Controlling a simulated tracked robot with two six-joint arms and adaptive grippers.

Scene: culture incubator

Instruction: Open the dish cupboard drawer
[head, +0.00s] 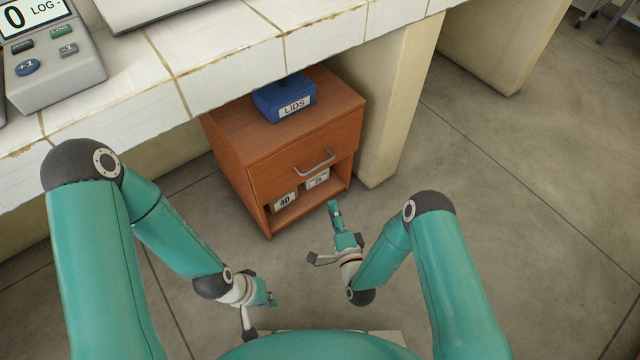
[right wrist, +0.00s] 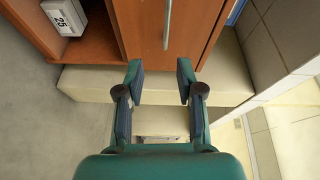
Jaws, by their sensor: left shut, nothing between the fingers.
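The dish cupboard (head: 228,150) is a brown wooden unit standing under the tiled bench. Its drawer (head: 275,176) is shut, flush with the cabinet front, with a grey bar handle (head: 316,161). In the right wrist view the handle (right wrist: 167,22) runs up and down at the top, beyond the fingers. My right gripper (head: 335,209) is in front of the cupboard, apart from the handle; its fingers (right wrist: 159,80) are spread with nothing between them. My left gripper (head: 271,299) is low in front of my base, shut and empty, away from the cupboard.
A blue box labelled LIDS (head: 285,98) sits on the cupboard top. Small boxes marked 40 (head: 285,201) and 25 (head: 318,179) stand on its open shelf. A bench leg (head: 395,100) is close on the right. The floor in front is clear.

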